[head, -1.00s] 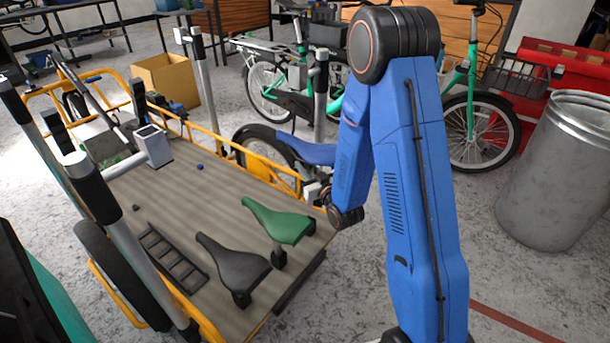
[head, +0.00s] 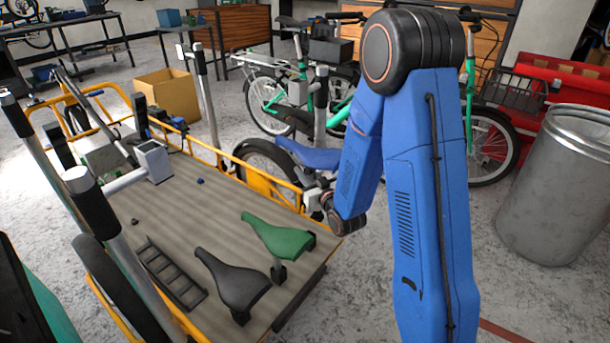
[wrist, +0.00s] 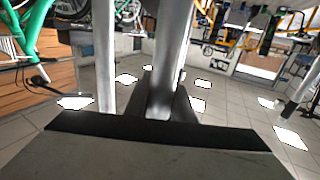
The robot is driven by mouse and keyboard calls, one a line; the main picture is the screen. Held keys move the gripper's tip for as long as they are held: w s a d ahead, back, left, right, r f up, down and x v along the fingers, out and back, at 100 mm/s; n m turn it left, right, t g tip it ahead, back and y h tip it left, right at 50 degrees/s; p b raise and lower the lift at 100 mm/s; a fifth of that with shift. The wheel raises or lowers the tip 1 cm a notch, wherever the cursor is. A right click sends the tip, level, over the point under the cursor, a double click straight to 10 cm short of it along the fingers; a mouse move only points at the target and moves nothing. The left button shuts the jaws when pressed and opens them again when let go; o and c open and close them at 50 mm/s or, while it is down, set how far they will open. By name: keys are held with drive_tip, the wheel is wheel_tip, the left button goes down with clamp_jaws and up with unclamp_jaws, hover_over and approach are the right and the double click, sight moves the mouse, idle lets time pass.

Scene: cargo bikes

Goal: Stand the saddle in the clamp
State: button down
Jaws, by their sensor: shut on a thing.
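A blue saddle (head: 310,153) shows just above my gripper (head: 309,190) in the head view, beyond the deck's right rail. In the wrist view my gripper (wrist: 160,105) is shut around a silver post (wrist: 172,50), which appears to be the blue saddle's. A grey box-shaped head with an open top (head: 153,161), which looks like the clamp, sits on a pole over the deck, left of and apart from my gripper. A green saddle (head: 278,236) and a black saddle (head: 232,280) rest on the deck.
The wooden cargo deck (head: 200,215) has orange rails and bears a black rack (head: 170,275). Upright poles stand along its left side. Bicycles (head: 490,125) stand behind my arm. A metal bin (head: 555,185) stands at right. A cardboard box (head: 170,95) stands beyond the deck.

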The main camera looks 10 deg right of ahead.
sight(305, 152)
drive_tip(key=shift+r, duration=3.95)
